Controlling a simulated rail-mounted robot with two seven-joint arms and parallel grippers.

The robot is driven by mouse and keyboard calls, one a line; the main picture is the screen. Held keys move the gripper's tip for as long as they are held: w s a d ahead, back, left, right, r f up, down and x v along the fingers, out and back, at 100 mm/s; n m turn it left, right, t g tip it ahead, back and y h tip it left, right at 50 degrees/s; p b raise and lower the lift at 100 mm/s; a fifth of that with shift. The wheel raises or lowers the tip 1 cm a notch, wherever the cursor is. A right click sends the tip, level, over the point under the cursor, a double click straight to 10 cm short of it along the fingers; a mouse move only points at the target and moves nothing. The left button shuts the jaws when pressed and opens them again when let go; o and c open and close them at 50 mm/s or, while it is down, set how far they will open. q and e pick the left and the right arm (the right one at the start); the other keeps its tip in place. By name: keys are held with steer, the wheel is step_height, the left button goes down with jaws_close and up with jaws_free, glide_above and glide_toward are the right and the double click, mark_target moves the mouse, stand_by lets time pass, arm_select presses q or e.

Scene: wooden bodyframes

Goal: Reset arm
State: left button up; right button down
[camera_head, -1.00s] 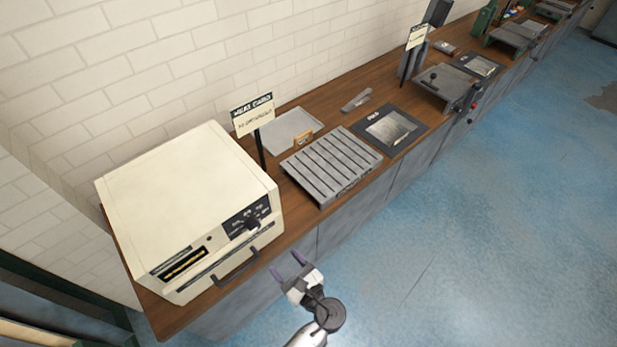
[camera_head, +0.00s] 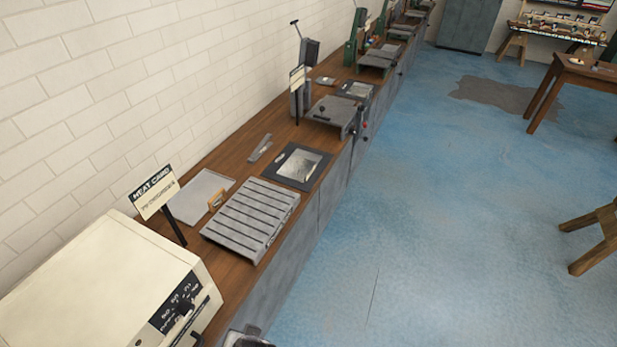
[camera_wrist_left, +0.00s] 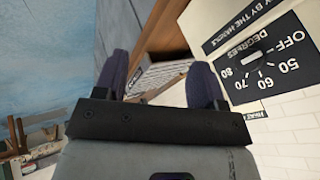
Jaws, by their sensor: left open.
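My left gripper (camera_wrist_left: 158,82) shows in the left wrist view with its two dark fingers apart and nothing between them. The cream heat oven's dial panel (camera_wrist_left: 262,58) lies beyond the right finger in that view, apart from it as far as I can tell. In the head view only a small dark piece at the bottom edge may be part of my arm; the gripper fingers are not visible there. The cream oven (camera_head: 110,290) stands at the lower left of the head view, partly cut off. My right gripper is in neither view.
The wooden counter (camera_head: 225,165) runs along the brick wall. It carries a slatted grey rack (camera_head: 250,217), a flat tray (camera_head: 200,195), a dark framed plate (camera_head: 297,166) and a sign (camera_head: 154,192). The blue floor (camera_head: 420,220) is open, with wooden furniture (camera_head: 598,235) at right.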

arm_select(q)
steer(key=s+a+r+n+h, duration=0.15)
steer(key=s+r+h, duration=0.35)
steer(key=s, duration=0.5)
steer(key=s+a+f+g+p, duration=0.1)
steer(key=s+a+f, duration=0.1)
steer(key=s, duration=0.3)
steer(key=s+a+f+g, duration=0.1)
steer(key=s+a, duration=0.2)
steer(key=s, duration=0.2)
step_height(320, 180, up, 19)
steer(key=p, duration=1.9)
steer(key=shift+w+d+m+y+p, duration=0.15)
steer(key=shift+d+m+y+p, duration=0.15)
steer(key=shift+m+p, duration=0.1)
steer(key=shift+r, duration=0.1)
